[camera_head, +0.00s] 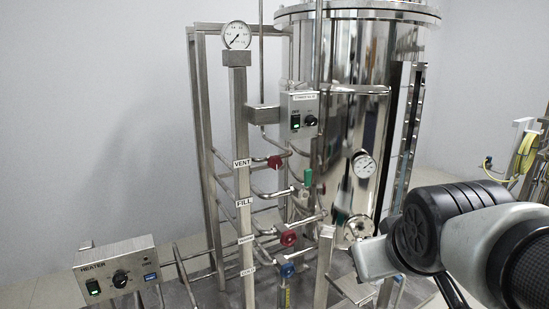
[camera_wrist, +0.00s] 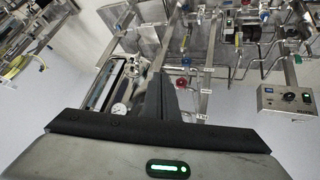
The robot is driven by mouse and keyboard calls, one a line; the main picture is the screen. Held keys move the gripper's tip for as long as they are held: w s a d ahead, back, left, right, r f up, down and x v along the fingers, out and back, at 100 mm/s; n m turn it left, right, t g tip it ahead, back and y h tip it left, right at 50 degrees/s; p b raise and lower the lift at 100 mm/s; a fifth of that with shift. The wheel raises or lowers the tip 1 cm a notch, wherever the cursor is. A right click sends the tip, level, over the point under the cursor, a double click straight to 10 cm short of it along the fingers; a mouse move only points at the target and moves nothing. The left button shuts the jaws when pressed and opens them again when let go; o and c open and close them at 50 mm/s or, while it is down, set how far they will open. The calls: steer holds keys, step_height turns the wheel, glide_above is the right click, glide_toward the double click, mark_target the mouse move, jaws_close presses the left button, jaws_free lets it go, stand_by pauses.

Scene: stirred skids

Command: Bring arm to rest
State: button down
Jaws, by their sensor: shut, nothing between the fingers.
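My arm (camera_head: 470,235) enters the head view from the lower right, its grey and black joints in front of the right side of the skid. My gripper (camera_wrist: 160,80) shows in the wrist view, its dark fingers together and empty, pointing toward the skid's pipework. In the head view I cannot make out the fingers. No contact between my gripper and the skid can be seen.
A shiny steel tank (camera_head: 345,110) stands behind a frame with a gauge post (camera_head: 240,130), labelled pipes and red valve handles (camera_head: 288,238). A heater box (camera_head: 118,275) is at lower left. A yellow hose (camera_head: 526,150) hangs at the right edge. The left wall side is clear.

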steer(key=s+a+f+m+g+y, duration=0.1)
steer(key=s+a+f+m+g, duration=0.15)
steer(key=s, duration=0.45)
step_height(320, 180, up, 17)
steer(key=p, duration=1.7)
steer(key=shift+s+a+r+n+p, duration=0.2)
steer(key=shift+a+n+p, duration=0.15)
steer(key=shift+a, duration=0.1)
